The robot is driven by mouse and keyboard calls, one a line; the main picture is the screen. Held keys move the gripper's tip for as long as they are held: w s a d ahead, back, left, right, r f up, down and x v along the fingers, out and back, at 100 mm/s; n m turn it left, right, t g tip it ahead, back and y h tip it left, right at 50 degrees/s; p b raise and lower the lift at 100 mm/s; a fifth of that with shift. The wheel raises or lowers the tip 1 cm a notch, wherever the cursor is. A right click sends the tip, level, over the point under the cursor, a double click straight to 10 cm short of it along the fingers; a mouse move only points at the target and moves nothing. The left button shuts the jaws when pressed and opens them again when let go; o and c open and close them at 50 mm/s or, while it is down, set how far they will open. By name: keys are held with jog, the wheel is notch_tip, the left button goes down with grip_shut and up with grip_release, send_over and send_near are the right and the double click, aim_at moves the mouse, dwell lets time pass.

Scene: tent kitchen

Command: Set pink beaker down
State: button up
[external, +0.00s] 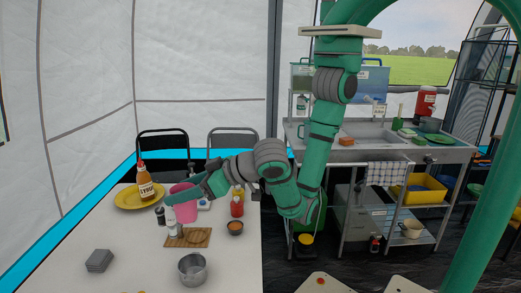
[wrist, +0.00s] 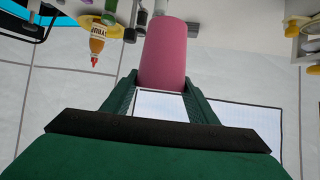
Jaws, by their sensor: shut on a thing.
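The pink beaker (external: 184,209) is over the far part of the white table in the external view, just behind a wooden board (external: 199,238). My gripper (external: 180,197) reaches in from the right and is shut on it. In the wrist view, the pink beaker (wrist: 164,55) sits between the two fingers of my gripper (wrist: 160,85). I cannot tell whether its bottom touches the table or hangs a little above it.
A red bottle (external: 237,207), a small bowl (external: 235,228) and a metal pot (external: 192,269) are nearby. The table's front left is mostly clear.

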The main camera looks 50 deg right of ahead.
jog(key=shift+f, duration=0.4)
jog(key=shift+w+a+f, duration=0.8)
jog(key=shift+a+f, duration=1.4)
jog(key=shift+w+a+f, duration=0.8)
jog(key=shift+a+f, duration=1.4)
jog(key=shift+w+a+f, duration=0.8)
jog(key=shift+a+f, duration=1.4)
jog(key=shift+f, duration=0.1)
jog(key=o, duration=1)
